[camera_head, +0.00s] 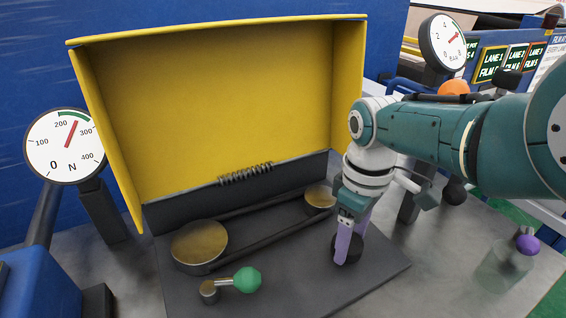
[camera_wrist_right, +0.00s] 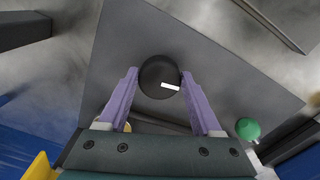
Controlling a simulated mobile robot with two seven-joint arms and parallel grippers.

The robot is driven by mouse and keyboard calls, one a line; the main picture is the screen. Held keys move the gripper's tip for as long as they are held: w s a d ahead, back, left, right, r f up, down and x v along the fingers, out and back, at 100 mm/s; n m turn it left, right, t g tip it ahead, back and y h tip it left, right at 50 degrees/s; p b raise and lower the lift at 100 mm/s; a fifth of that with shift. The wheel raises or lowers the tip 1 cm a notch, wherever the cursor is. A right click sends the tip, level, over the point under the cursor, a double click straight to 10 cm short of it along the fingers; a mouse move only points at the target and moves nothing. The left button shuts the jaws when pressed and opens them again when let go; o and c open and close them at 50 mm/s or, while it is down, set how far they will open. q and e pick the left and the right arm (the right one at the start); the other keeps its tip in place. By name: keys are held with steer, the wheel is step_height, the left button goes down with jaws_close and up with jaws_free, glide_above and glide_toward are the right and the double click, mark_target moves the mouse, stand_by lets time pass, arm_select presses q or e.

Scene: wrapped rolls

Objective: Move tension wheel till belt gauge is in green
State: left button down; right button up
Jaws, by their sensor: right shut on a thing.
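The black tension wheel (camera_wrist_right: 155,74) with a white mark sits on the dark plate (camera_head: 290,285), between the purple fingers of my right gripper (camera_wrist_right: 160,98). In the head view my right gripper (camera_head: 350,248) points down and is shut on the wheel, which is partly hidden there. The belt gauge (camera_head: 64,146), marked 0 to 400 N, stands at the left. Its red needle points between 200 and 300, towards the green arc at the top. The dark belt (camera_head: 262,222) runs around two brass pulleys (camera_head: 200,242). My left gripper is not in view.
An open yellow cover (camera_head: 205,110) stands behind the belt. A green-knobbed crank (camera_head: 247,280) is at the plate's front. A second gauge (camera_head: 442,43) is at the back right. A purple-topped clear object (camera_head: 527,244) stands at the right.

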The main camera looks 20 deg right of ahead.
steer(key=o, duration=1.4)
steer(key=shift+c, duration=0.2)
step_height(320, 180, up, 9)
steer(key=p, duration=0.6)
steer(key=shift+r+p, duration=0.4)
steer(key=shift+r, duration=0.1)
